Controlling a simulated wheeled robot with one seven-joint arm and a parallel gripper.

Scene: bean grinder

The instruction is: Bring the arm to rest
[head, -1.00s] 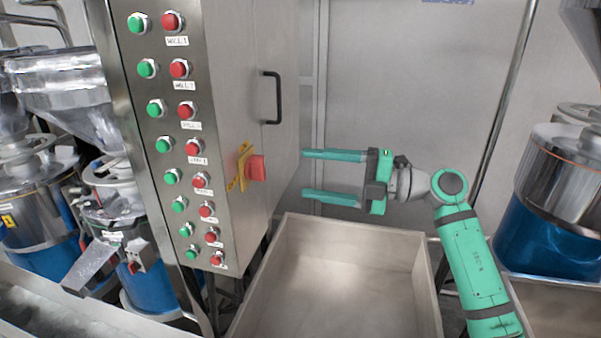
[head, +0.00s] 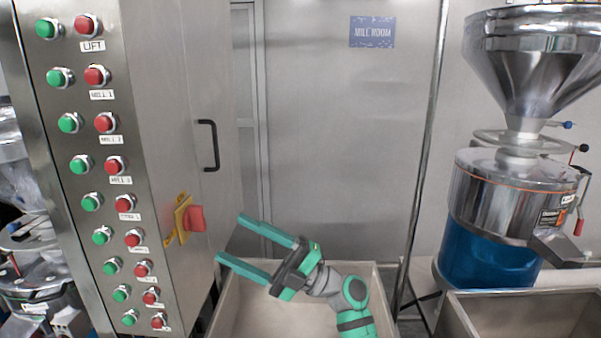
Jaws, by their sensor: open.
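My gripper (head: 235,240) is at the lower middle of the head view, with its two long green fingers spread apart and nothing between them. The fingers point to the left and slightly up, toward the red switch on the cabinet, and appear apart from it. My green and grey arm (head: 355,310) runs down from the gripper to the bottom edge of the picture. The rest of the arm is out of view.
A steel control cabinet (head: 170,100) with green and red buttons, a red rotary switch (head: 195,218) and a black handle (head: 209,145) stands left. An open metal bin (head: 385,290) lies below my gripper. A mill (head: 510,200) with a hopper stands right.

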